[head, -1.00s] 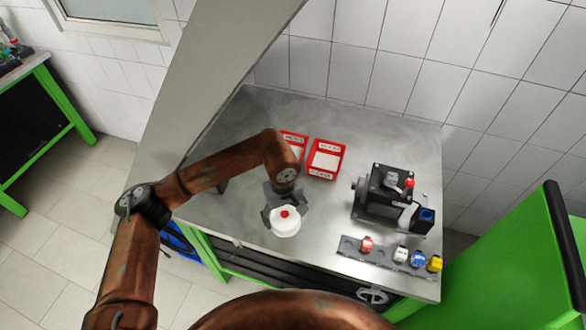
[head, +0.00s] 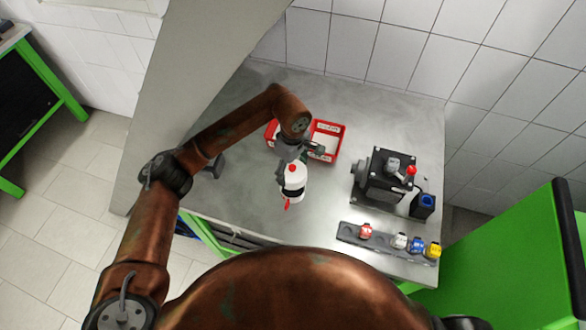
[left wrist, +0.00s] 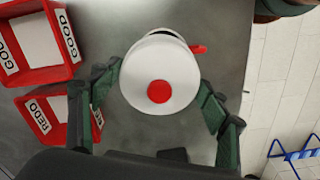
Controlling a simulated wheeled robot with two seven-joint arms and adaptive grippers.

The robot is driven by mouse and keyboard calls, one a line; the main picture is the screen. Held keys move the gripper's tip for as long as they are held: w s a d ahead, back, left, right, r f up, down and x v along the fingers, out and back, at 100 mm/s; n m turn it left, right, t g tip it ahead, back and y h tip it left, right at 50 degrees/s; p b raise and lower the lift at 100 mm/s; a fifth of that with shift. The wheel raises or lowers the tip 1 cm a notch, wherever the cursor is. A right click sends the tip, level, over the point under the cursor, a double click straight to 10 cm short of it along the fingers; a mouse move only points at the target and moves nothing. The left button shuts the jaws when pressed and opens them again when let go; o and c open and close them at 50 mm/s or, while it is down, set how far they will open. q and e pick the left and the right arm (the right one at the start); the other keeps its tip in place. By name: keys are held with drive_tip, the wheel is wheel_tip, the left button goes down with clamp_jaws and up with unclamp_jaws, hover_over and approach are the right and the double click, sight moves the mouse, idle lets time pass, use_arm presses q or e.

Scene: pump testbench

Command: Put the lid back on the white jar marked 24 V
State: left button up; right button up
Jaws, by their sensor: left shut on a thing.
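The lid (head: 295,169) is white with a red knob. My left gripper (head: 288,158) is shut on it, with a finger on either side in the left wrist view (left wrist: 160,95). The lid (left wrist: 140,75) faces the wrist camera. Past its far edge a dark crescent and a thin white rim show, apparently the jar (head: 291,189) below. The lid looks slightly off-centre over it; whether they touch, I cannot tell. A red piece (left wrist: 198,49) sticks out beside the jar. The 24 V marking is not readable. My right gripper is not in view.
Red bins marked GOOD (left wrist: 66,30) and REDO (left wrist: 40,118) stand beside the gripper. A black pump unit (head: 382,178) stands to the right on the steel bench (head: 235,205). A grey rack (head: 352,236) holds several coloured pieces near the front edge.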

use_arm(q)
drive_tip(key=f, duration=0.2)
drive_tip(key=shift+s+f+b, duration=0.3)
drive_tip(key=shift+b, duration=0.1)
wheel_tip(320, 180, down, 3)
drive_tip(key=shift+r+b, duration=0.2)
drive_tip(key=shift+b, duration=0.75)
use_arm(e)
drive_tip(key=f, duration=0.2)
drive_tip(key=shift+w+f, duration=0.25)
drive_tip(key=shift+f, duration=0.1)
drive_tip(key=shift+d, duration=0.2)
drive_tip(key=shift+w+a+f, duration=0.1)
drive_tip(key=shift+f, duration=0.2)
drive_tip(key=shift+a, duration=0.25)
use_arm(q)
drive_tip(key=shift+b, duration=0.5)
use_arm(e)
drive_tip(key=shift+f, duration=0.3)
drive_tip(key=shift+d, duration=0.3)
